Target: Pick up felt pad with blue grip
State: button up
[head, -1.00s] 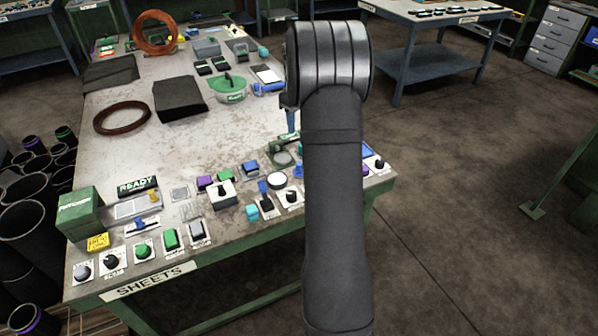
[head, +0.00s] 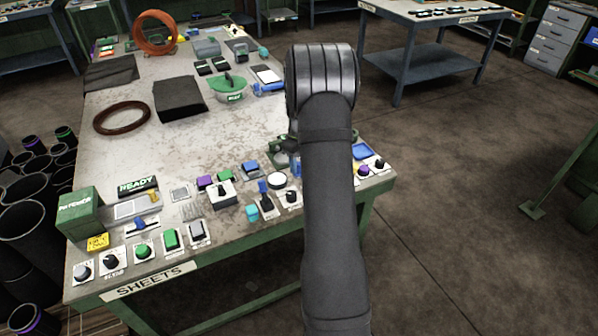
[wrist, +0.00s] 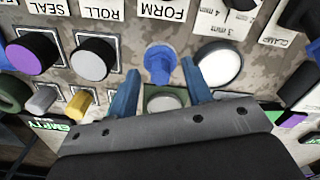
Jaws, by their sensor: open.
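In the wrist view a blue grip (wrist: 159,58) with a wider base stands on the bench, between the tips of my gripper's two blue fingers. I cannot make out a felt pad under it. My gripper (wrist: 161,69) is open, with a finger on either side of the blue grip and a gap to each. In the head view my arm hides my fingers and most of this spot; a bit of blue (head: 297,168) shows at the arm's left edge.
A white round button (wrist: 219,66), a grey knob (wrist: 93,58) and a purple knob (wrist: 31,54) stand close by. A green part with a grey disc (wrist: 165,102) lies below the blue grip. A blue block (head: 251,167) stands farther left. The bench middle (head: 170,145) is clear.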

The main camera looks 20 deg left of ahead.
jog(key=shift+f, duration=0.8)
grip_shut()
notch_tip(320, 180, up, 10)
jog(key=shift+r, duration=0.1)
jog(key=c, duration=0.7)
grip_release()
jog(key=c, duration=0.3)
